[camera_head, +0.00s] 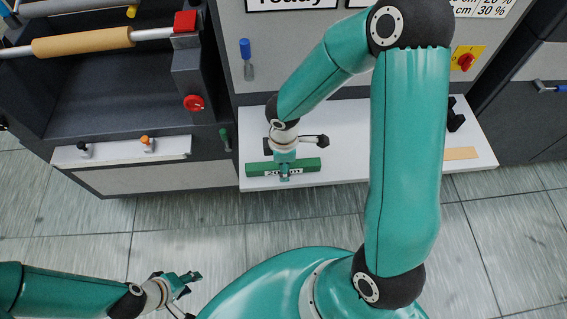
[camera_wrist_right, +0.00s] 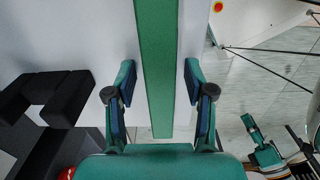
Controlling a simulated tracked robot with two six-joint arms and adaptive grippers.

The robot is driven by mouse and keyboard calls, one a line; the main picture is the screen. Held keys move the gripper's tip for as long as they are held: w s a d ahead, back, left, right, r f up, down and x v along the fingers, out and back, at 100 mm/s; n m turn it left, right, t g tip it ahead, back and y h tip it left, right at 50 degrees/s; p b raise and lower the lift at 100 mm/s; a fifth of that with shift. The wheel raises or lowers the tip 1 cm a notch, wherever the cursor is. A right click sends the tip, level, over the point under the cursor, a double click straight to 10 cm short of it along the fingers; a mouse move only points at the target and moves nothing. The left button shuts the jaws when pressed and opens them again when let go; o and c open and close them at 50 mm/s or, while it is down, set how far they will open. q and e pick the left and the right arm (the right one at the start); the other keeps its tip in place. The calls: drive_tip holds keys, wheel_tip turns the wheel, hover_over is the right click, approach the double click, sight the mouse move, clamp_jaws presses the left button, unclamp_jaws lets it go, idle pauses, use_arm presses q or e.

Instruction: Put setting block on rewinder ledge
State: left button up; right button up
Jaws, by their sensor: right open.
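The setting block appears to be the long green bar (camera_head: 306,166) lying on a white shelf (camera_head: 345,166) in the head view. My right gripper (camera_head: 284,170) is above the bar's middle. In the right wrist view the bar (camera_wrist_right: 157,60) runs between the two open fingers of the right gripper (camera_wrist_right: 158,80), with a gap on each side. My left gripper (camera_head: 192,294) is open and empty over the floor at the lower left. The rewinder ledge is probably the white ledge (camera_head: 110,153) below the roll at the left.
Small knobbed items (camera_head: 147,143) stand on the left ledge. A brown roll (camera_head: 83,42) and a red knob (camera_head: 193,103) are above it. Black blocks (camera_wrist_right: 62,98) stand near the bar. A tan strip (camera_head: 460,154) lies at the shelf's right end. Tiled floor is clear in front.

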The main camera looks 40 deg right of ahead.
use_arm(q)
wheel_tip(320, 180, up, 2)
drive_tip(key=shift+r+p, duration=0.1)
drive_tip(key=shift+p, duration=0.95)
use_arm(e)
wheel_tip(320, 180, up, 12)
drive_tip(key=shift+r, duration=0.15)
